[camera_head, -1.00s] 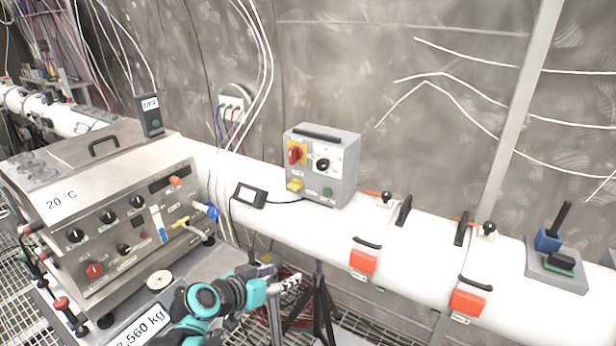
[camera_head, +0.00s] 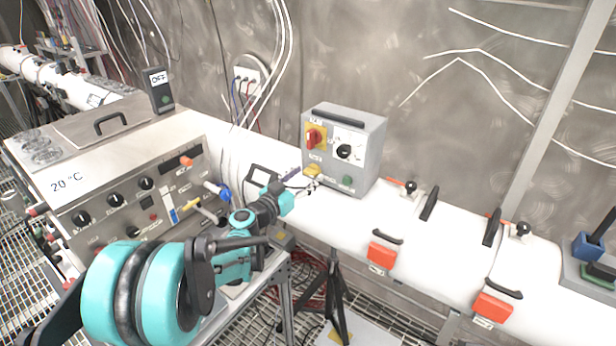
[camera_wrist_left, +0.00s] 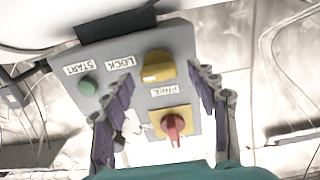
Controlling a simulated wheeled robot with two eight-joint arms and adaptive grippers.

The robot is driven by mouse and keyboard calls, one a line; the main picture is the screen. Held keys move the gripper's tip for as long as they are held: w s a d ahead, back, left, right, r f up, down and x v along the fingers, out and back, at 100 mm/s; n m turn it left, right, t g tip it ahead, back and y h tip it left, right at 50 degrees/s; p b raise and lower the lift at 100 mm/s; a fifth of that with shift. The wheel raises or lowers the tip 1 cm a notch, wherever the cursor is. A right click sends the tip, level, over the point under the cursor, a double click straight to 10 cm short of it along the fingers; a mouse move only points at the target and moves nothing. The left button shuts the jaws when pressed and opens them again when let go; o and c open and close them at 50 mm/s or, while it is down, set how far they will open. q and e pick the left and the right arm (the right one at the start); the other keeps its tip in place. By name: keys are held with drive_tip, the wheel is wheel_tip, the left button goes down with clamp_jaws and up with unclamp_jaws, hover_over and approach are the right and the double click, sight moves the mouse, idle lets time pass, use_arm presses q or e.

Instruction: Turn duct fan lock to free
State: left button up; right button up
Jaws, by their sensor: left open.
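The duct fan control box (camera_head: 358,178) is grey and stands on the white duct. Its yellow lock knob (camera_head: 312,169) sits low on the front face, below a red rotary switch (camera_head: 314,136). The left wrist view shows the box inverted, with the yellow knob (camera_wrist_left: 157,67) beside labels reading LOCK and FREE. Its exact pointing is hard to tell. My left gripper (camera_head: 308,187) is open and empty, just in front of the box's lower part. In the wrist view its fingers spread either side of the knob, apart from it. My right gripper is not in view.
A green START button (camera_head: 347,181) is right of the lock knob, and a black dial (camera_head: 344,152) is above. A small black display (camera_head: 262,178) lies left of the box. A steel instrument cabinet (camera_head: 130,190) stands at left. Orange-latched clamps (camera_head: 382,254) sit on the duct at right.

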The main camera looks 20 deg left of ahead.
use_arm(q)
drive_tip(key=shift+w+d, duration=0.2)
drive_tip(key=shift+w, duration=0.25)
drive_tip(key=c, duration=1.2)
drive_tip(key=shift+o, duration=0.2)
